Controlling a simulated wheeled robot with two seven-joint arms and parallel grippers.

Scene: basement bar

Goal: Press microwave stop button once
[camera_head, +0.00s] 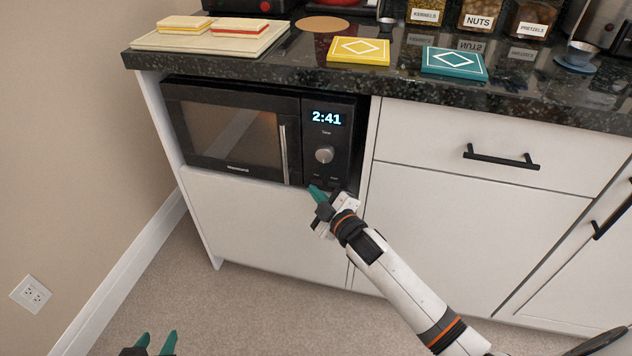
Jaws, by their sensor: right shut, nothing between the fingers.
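The black microwave (231,131) sits in a recess of the white cabinet under the countertop. Its door is shut and its display (327,118) reads 2:41. A round knob (324,154) is below the display. Small buttons lie low on the control panel, partly hidden by my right gripper, and I cannot tell which is stop. My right gripper (315,191) is shut and empty, with its teal fingertips at the panel's lower edge; contact is not clear. My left gripper (156,341) is open and empty at the bottom left, low above the carpet, far from the microwave.
The dark countertop (290,63) above holds a yellow box (358,51), a teal box (454,63), a board with sandwich-like items and several snack jars. Drawer handles (501,157) stick out at right. A wall stands at left; carpet in front is clear.

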